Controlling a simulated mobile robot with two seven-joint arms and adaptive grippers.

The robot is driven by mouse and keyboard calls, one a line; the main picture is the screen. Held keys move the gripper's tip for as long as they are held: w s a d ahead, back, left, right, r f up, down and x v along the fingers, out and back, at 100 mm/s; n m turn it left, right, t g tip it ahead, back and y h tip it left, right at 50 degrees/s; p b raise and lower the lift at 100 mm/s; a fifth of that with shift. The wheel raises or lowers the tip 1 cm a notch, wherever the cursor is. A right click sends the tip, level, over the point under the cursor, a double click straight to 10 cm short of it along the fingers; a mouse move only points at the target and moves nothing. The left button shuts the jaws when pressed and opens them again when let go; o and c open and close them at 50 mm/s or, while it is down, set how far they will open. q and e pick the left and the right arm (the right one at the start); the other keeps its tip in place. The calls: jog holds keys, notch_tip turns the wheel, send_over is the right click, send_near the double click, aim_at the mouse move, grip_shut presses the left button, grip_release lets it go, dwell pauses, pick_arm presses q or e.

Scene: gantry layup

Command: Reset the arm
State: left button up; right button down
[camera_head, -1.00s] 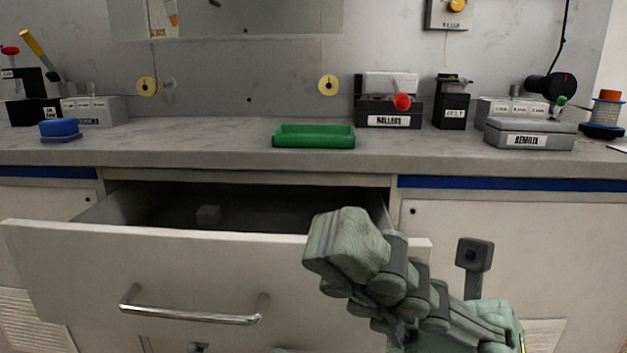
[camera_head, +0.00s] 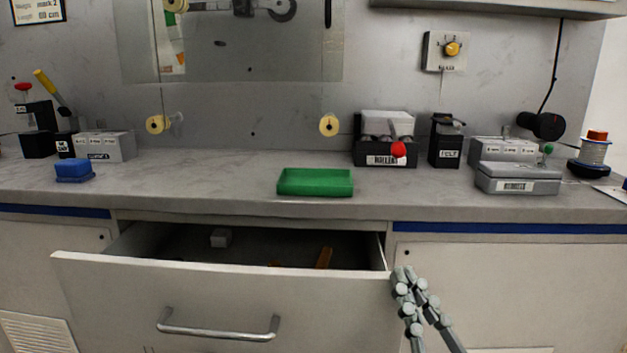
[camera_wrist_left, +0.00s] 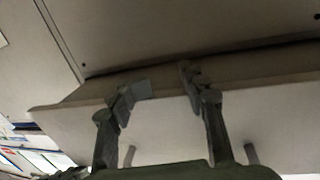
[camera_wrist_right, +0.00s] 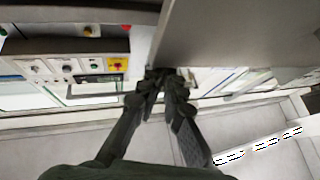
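My right gripper (camera_head: 404,278) shows at the lower right of the head view, beside the right end of the open drawer's front (camera_head: 120,290). In the right wrist view its two fingers (camera_wrist_right: 163,78) come together at the tips with nothing visible between them. My left gripper (camera_wrist_left: 164,80) is out of the head view. In its wrist view the fingers stand wide apart and empty, close to a pale panel edge. I cannot tell from that view whether they touch it.
The drawer holds a small grey block (camera_head: 221,237) and an orange-brown piece (camera_head: 324,258). On the grey counter (camera_head: 225,180) stand a green tray (camera_head: 315,183), a blue block (camera_head: 74,170), a roller box (camera_head: 386,153) and a grey remote box (camera_head: 517,180). The counter around the tray is clear.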

jog(key=d+f+m+g+h+p, duration=0.1)
jog(key=d+f+g+h+p, duration=0.15)
jog(key=f+g, duration=0.75)
jog(key=d+f+g+h+p, duration=0.1)
jog(key=d+f+g+h, duration=0.2)
jog(key=f, duration=1.4)
pick_arm(q)
jog(key=s+a+f+g+y+p, duration=0.1)
jog(key=s+a+f+g+y, duration=0.2)
jog(key=f, duration=0.4)
jog(key=s+a+f+g+y, duration=0.1)
jog(key=s+a+f+g, duration=0.2)
jog(key=a+f+g, duration=0.3)
jog(key=s+a+f+g+p, duration=0.1)
jog(key=s+a+f+g, duration=0.1)
jog(key=s, duration=0.3)
jog(key=s+a+f+n+g+y+p, duration=0.1)
jog(key=s+a+f+g, duration=0.2)
jog(key=s+f, duration=0.2)
jog(key=shift+s+a+n+y+p, duration=0.25)
jog(key=shift+s+n+y+p, duration=0.1)
jog(key=shift+s, duration=0.25)
pick_arm(e)
jog(key=s+d+f+m+g+h, duration=0.1)
jog(key=s+d+f+g+h, duration=0.1)
jog(key=s+d+f+g, duration=0.5)
jog(key=s+d+f, duration=0.3)
jog(key=s, duration=0.3)
jog(key=shift+s+f, duration=0.15)
jog(key=shift+f, duration=0.2)
